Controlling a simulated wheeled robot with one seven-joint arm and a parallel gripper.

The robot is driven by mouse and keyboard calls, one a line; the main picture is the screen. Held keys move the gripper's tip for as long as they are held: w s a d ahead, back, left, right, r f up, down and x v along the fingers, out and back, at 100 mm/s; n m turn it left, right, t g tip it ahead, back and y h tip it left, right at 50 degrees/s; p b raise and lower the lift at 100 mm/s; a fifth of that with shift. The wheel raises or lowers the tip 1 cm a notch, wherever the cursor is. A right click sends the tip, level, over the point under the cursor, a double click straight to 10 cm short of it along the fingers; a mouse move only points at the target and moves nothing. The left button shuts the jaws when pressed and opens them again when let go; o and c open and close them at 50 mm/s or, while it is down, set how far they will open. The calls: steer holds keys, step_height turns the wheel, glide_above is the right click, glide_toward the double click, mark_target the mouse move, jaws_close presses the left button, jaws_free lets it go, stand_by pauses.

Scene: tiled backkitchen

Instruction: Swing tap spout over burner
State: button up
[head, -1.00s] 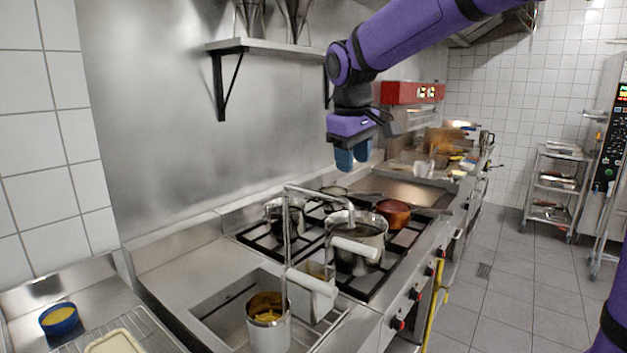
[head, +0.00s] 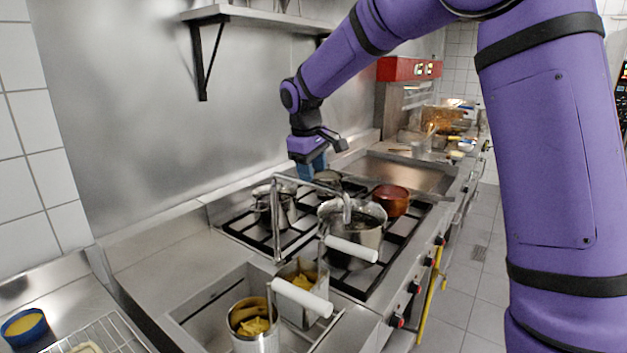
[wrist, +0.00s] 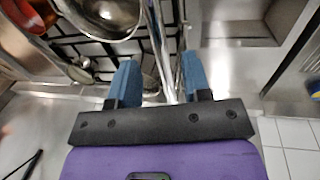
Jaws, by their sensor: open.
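The metal tap (head: 276,225) rises at the left front of the cooktop. Its spout (head: 315,188) runs rightward and bends down in front of or above a steel pot (head: 366,230) on a burner; I cannot tell its exact height. My gripper (head: 313,168) points down behind the spout, its blue fingers open and empty. In the wrist view, a shiny pipe (wrist: 157,45) of the tap runs between the open fingers of my gripper (wrist: 160,65). I cannot tell whether either finger touches it.
A second steel pot (head: 274,208) and a copper pot (head: 391,200) stand on the black grates. White-handled baskets with yellow food sit in the front basin (head: 200,305). A wall shelf (head: 250,16) hangs above. A flat griddle (head: 410,172) lies beyond.

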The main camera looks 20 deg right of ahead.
steer(key=shift+w+d+f, duration=0.1)
steer(key=shift+d+f, duration=0.05)
steer(key=shift+f, duration=0.7)
steer(key=shift+w+d+f, duration=0.1)
steer(key=shift+f, duration=0.7)
jaws_close()
